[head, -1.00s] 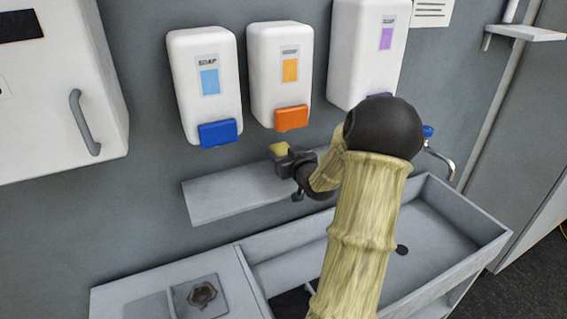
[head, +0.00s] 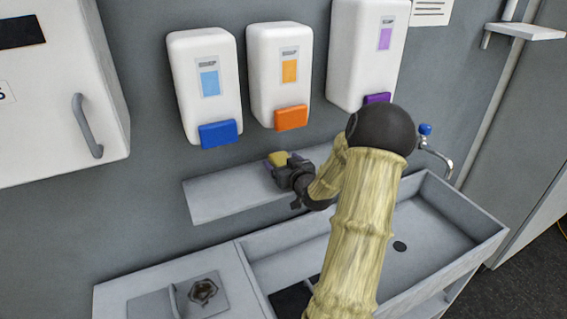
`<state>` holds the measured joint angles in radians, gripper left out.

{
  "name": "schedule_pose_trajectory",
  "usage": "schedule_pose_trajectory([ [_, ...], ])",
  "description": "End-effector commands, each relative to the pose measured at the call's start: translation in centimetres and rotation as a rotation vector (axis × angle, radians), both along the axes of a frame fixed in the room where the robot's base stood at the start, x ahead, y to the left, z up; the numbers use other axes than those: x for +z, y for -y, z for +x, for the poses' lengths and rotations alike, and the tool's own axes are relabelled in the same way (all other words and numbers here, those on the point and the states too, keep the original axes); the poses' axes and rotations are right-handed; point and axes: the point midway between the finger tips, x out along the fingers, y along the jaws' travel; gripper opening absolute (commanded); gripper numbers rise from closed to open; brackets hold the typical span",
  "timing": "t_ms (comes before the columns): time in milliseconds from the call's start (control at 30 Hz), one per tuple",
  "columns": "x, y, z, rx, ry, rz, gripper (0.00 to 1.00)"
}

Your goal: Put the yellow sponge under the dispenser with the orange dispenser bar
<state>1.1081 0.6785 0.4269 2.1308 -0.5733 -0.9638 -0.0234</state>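The yellow sponge (head: 278,158) shows at the tip of my gripper (head: 280,167), over the grey wall shelf (head: 215,196). It is below the dispenser (head: 280,70) with the orange dispenser bar (head: 291,118). My gripper comes from the right and its fingers appear to be around the sponge. The fingers partly hide the sponge's lower side, so I cannot tell whether it touches the shelf.
A dispenser with a blue bar (head: 218,134) hangs to the left, and one with a purple bar (head: 377,98) to the right. A sink (head: 440,235) with a blue-topped tap (head: 425,130) is below right. The shelf's left part is clear.

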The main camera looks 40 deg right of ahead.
Motion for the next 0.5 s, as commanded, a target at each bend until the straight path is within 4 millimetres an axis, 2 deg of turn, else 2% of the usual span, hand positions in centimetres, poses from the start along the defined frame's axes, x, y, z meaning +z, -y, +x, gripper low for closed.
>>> schedule_pose_trajectory([
  [300, 0.4, 0.0, -0.1, 0.0, 0.0, 0.0, 0.78],
  [500, 0.4, -0.6, -2.6, -0.001, 0.0, -0.002, 0.78],
])
